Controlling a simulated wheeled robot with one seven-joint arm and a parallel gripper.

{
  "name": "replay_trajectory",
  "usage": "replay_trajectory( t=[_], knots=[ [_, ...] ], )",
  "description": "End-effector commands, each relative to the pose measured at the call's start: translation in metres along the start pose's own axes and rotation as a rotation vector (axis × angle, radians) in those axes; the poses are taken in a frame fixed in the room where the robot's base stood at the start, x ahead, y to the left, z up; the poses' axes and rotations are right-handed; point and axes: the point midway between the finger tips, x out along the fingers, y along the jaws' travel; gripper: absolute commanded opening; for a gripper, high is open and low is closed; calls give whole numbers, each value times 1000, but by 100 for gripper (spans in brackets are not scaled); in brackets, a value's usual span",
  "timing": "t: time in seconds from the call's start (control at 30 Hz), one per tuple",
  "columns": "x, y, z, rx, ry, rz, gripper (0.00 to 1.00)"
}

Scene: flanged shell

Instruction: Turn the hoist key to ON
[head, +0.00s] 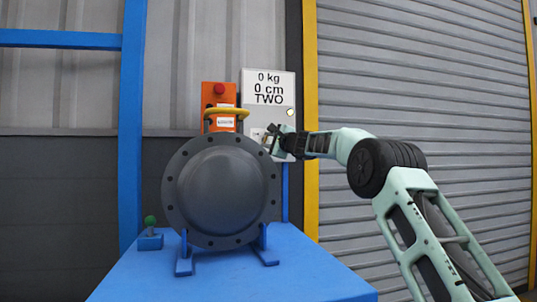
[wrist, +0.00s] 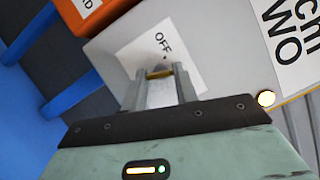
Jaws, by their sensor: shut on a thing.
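The hoist key (wrist: 160,73) shows in the wrist view as a small brass-coloured piece between my fingertips. My gripper (wrist: 161,76) is shut on it, in front of a white label plate (wrist: 140,50) on the grey control box. The word OFF is readable just above the key; no ON mark is visible. In the head view my gripper (head: 271,139) reaches the lower part of the control box (head: 284,83) from the right. The key itself is too small or hidden to make out there. The box face reads 0 kg, 0 cm, TWO.
A dark flanged shell (head: 222,190) with a yellow handle (head: 226,111) stands on a blue table (head: 230,283), just left of my gripper. An orange box (head: 212,95) with a red button is left of the control box.

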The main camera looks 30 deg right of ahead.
Motion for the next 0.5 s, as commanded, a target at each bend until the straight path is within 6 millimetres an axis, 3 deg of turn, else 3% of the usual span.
replay_trajectory(
  t=[0.03, 0.5],
  knots=[
    [-1, 8, -3, 39, 1, -19, 6],
    [0, 6, -2, 344, 2, -144, 6]
  ],
)
